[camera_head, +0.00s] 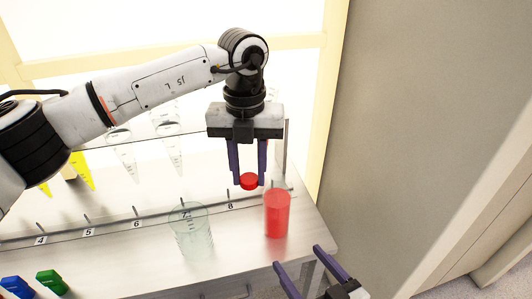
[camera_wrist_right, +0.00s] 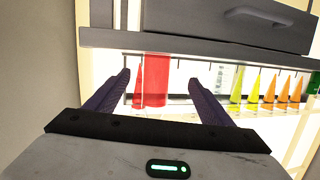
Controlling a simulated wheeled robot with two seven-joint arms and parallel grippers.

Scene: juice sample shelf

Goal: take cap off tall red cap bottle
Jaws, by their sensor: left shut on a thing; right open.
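The red cap (camera_head: 249,181) is between the fingers of my left gripper (camera_head: 248,184), which is shut on it. The cap is apart from the red bottle (camera_head: 277,216), up and to its left in the head view. The bottle stands upright near the right end of the shelf, and no cap shows on its top. It also shows in the right wrist view (camera_wrist_right: 156,82), beyond and between the fingertips. My right gripper (camera_head: 298,257) is open and empty, below and to the right of the bottle in the head view; it also shows in the right wrist view (camera_wrist_right: 159,78).
A clear beaker (camera_head: 192,240) stands left of the bottle. Clear cone tubes (camera_head: 123,155) and yellow ones hang in the rack behind. Blue (camera_head: 15,286) and green (camera_head: 51,282) pieces lie at lower left. A grey wall (camera_head: 400,130) rises beyond the shelf's right end.

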